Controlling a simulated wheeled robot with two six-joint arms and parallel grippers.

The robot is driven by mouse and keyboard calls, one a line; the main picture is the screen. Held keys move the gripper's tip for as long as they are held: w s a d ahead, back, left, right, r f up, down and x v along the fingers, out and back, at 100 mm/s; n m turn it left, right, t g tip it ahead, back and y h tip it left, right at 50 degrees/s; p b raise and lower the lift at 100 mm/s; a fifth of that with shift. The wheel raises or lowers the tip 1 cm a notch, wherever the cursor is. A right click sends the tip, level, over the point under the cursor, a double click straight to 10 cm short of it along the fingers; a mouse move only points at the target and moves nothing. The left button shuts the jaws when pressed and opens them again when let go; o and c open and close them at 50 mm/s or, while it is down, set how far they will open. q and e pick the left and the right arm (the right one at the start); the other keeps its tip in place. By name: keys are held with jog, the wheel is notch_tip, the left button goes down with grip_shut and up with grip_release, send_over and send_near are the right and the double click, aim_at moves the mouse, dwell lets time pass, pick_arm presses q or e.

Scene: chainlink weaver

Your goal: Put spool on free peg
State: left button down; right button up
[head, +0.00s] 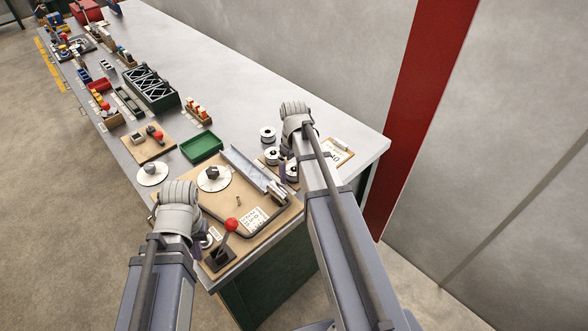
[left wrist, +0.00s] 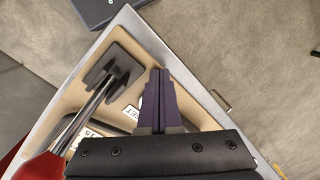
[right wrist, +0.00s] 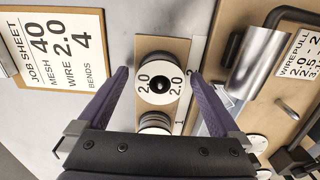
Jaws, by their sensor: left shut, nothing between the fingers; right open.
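White spools stand on a small board at the bench's right side in the head view: one at the back (head: 268,134), one in the middle (head: 272,156), one nearest (head: 292,173). In the right wrist view a spool marked 2.0 (right wrist: 160,78) lies between the spread fingers of my open right gripper (right wrist: 158,80), with gaps on both sides. Another spool (right wrist: 155,123) is partly hidden below it. A short upright peg (head: 239,201) stands on the wooden work board; I cannot tell whether it is for spools. My left gripper (left wrist: 158,75) is shut and empty beside the lever base (left wrist: 108,80).
The work board (head: 222,255) carries a red-knobbed lever (head: 232,225), a white disc (head: 213,178) and a metal trough (head: 250,166). A job sheet (right wrist: 55,48) lies beside the spools. A green tray (head: 201,147) stands behind the board.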

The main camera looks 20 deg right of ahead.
pick_arm(q)
jog(key=shift+r, duration=0.15)
pick_arm(e)
jog(key=shift+r, duration=0.1)
notch_tip(320, 180, up, 8)
jog(key=p, duration=0.8)
pick_arm(q)
notch_tip(320, 180, up, 8)
jog(key=shift+f, duration=0.25)
pick_arm(e)
jog(key=shift+f, duration=0.2)
